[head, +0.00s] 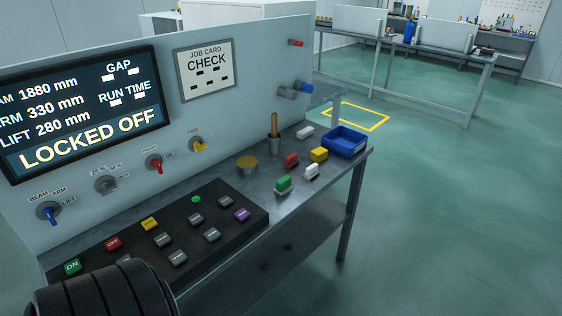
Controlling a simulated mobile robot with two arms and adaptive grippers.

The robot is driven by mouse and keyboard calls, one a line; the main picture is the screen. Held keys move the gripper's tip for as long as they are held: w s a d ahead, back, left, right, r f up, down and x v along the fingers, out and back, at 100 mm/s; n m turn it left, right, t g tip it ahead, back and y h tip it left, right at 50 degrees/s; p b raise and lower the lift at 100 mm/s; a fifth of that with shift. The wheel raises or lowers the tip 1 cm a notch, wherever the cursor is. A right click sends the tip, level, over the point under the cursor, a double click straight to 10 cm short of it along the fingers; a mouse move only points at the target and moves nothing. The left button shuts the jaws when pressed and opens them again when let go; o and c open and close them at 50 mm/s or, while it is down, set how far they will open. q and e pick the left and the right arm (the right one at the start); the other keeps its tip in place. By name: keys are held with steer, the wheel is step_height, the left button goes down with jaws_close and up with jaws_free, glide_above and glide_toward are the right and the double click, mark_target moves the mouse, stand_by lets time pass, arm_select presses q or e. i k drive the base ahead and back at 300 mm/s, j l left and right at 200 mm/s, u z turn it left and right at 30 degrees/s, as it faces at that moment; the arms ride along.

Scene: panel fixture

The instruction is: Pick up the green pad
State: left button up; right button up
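The green pad (283,182) is a small green block with a pale lower edge. It lies on the grey metal bench top (265,187), just right of the black button panel. It stands apart from the other small blocks around it, and nothing covers it. Neither of my grippers shows in the head view. A dark ribbed part of my own body fills the lower left corner.
Near it are white blocks (312,171), a red block (291,160), a yellow block (319,154), a blue tray (345,141), a brass disc (247,164) and a cup with a wooden handle (274,143). The button panel (130,251) lies left. Open floor lies right.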

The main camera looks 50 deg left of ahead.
mark_target(283, 185)
steer(key=i+u, duration=0.1)
steer(key=i, duration=0.7)
steer(key=i+u, duration=0.1)
steer(key=i, duration=0.7)
steer(key=i+l+u, duration=0.1)
steer(key=i, duration=0.65)
steer(key=i+u, duration=0.1)
steer(key=u, duration=0.35)
steer(key=i+u, duration=0.1)
steer(key=u, duration=0.35)
steer(key=i+l+u, duration=0.1)
steer(key=u, duration=0.35)
steer(key=l+u, duration=0.15)
steer(key=u, duration=0.3)
steer(key=i+l+u, duration=0.1)
steer(key=u, duration=0.35)
